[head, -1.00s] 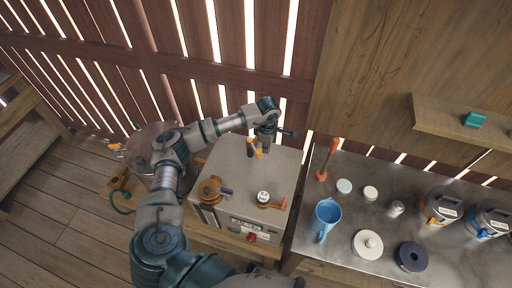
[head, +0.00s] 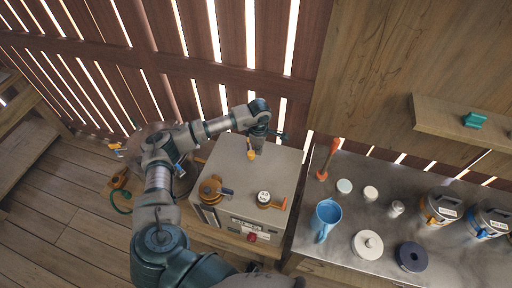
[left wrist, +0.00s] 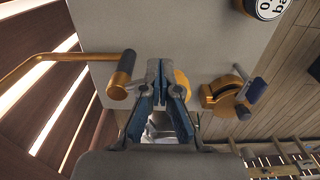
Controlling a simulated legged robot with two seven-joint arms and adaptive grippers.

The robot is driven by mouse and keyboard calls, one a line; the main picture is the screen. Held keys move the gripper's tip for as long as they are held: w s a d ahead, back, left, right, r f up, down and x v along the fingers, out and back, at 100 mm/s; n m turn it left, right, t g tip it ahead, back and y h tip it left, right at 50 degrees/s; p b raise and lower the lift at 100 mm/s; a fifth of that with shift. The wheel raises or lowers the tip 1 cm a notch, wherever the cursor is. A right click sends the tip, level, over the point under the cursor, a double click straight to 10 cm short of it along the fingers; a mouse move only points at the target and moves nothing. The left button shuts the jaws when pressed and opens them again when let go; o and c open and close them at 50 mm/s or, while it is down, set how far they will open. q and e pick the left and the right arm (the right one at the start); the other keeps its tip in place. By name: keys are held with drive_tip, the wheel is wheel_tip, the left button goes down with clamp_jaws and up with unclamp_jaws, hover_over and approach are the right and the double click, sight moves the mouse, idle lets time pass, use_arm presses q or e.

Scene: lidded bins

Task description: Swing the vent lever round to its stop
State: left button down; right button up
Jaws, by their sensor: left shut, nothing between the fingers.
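The vent lever looks to be the bent brass rod with a dark grip (left wrist: 122,76) at the left in the left wrist view. In the head view an orange part (head: 250,154) shows near the back of the steel box top, beside my left gripper (head: 257,148). My left gripper (left wrist: 165,72) is shut and empty, low over the box, its fingertips beside the grip with a small gap in the picture. Contact is unclear. A yellow-orange round part (left wrist: 183,82) is partly hidden behind the fingers. My right gripper is out of view.
The steel box (head: 285,165) also carries a brass valve with a blue handle (head: 212,189) and a round gauge (head: 264,197). A slatted wall stands close behind. The metal table (head: 340,265) at right holds a blue jug (head: 326,215) and several lids.

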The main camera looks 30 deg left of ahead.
use_arm(q)
drive_tip(key=shift+s+a, duration=0.45)
drive_tip(key=shift+w+d, duration=0.1)
wheel_tip(320, 180, up, 7)
drive_tip(key=p, duration=0.3)
drive_tip(key=shift+w+d, duration=0.45)
idle(0.4)
drive_tip(key=shift+d, duration=0.1)
idle(0.5)
